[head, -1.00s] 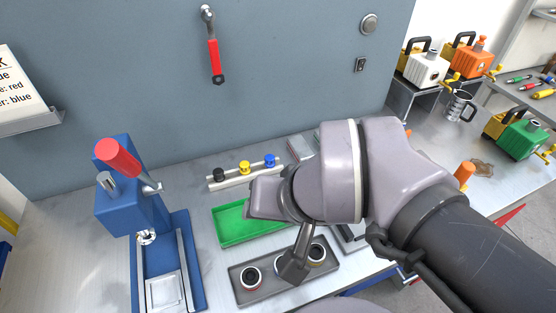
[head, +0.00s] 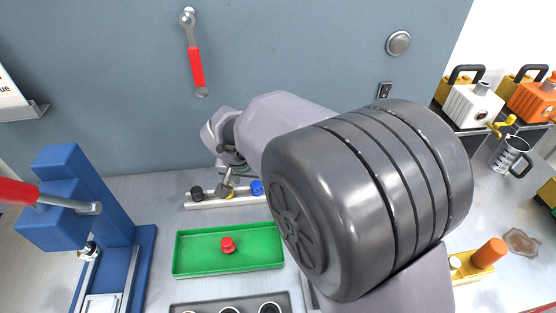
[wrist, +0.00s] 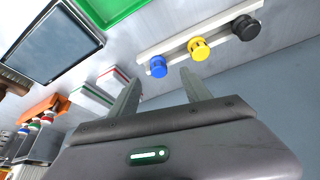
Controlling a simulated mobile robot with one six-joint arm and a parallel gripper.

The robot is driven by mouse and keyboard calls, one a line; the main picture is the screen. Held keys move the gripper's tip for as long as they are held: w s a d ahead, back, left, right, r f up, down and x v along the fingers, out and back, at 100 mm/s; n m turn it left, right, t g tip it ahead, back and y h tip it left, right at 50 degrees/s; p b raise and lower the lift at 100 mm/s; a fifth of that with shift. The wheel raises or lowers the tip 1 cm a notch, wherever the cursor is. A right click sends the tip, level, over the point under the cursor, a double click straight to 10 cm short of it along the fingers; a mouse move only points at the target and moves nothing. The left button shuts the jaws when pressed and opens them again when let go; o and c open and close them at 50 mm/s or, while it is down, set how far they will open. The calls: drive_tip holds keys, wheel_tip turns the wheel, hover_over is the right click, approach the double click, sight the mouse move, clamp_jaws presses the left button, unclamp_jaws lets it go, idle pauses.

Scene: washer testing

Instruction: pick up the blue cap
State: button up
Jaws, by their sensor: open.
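The blue cap (head: 257,187) sits at the right end of a pale rack (head: 205,204), beside a yellow cap (head: 229,193) and a black cap (head: 196,193). In the wrist view the blue cap (wrist: 158,67) stands on the rack just beyond the fingertips, roughly between them in the picture. My gripper (wrist: 162,82) is open and empty. In the head view my gripper (head: 227,182) is over the rack near the yellow cap, partly hidden by my arm. It looks apart from the caps.
A green tray (head: 190,265) in front of the rack holds a red cap-like piece (head: 228,245). A grey holder (head: 180,308) with round parts is at the bottom edge. A blue press (head: 110,215) stands left. The wall (head: 110,90) rises close behind the rack.

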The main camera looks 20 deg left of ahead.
sight(256, 185)
drive_tip(key=b+x, duration=0.1)
drive_tip(key=x, duration=0.1)
drive_tip(key=b+x, duration=0.1)
drive_tip(key=x, duration=0.2)
drive_tip(key=b+x, duration=0.1)
drive_tip(key=x, duration=0.2)
drive_tip(key=shift+w, duration=0.4)
drive_tip(key=shift+r, duration=0.15)
drive_tip(key=shift+d, duration=0.1)
drive_tip(key=shift+c, duration=1.1)
clamp_jaws()
